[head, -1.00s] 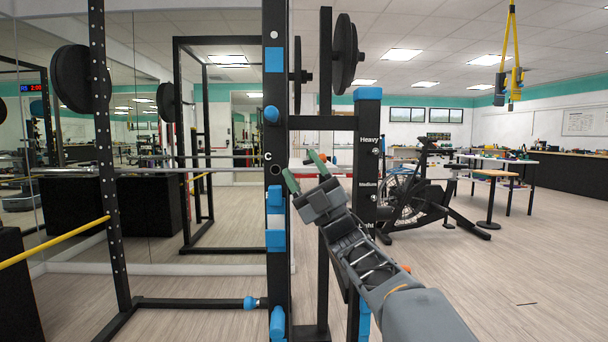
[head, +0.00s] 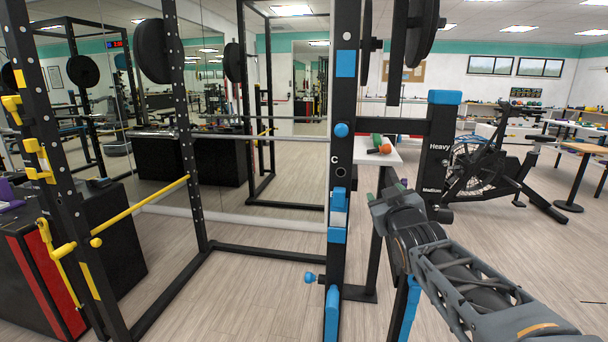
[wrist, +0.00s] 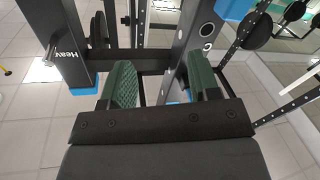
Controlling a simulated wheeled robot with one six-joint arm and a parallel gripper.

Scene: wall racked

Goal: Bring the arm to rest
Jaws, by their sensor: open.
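My gripper (head: 386,187) is in front of the black rack post with blue parts, at the right of centre in the head view. Its two green fingers point up and away from me, and my arm reaches in from the lower right. In the wrist view my gripper (wrist: 160,82) shows two green finger pads wide apart with nothing held between them. Behind the fingers there is a dark crossbar (wrist: 150,58) and the post marked Heavy (wrist: 66,48). I cannot tell whether the fingertips touch the rack.
The rack upright (head: 342,110) stands close left of my gripper, and the Heavy post (head: 438,150) stands close right. A yellow bar (head: 150,208) crosses the rack at left. A red-and-black box (head: 45,275) stands at far left. An exercise bike (head: 490,165) is behind. Floor at lower right is open.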

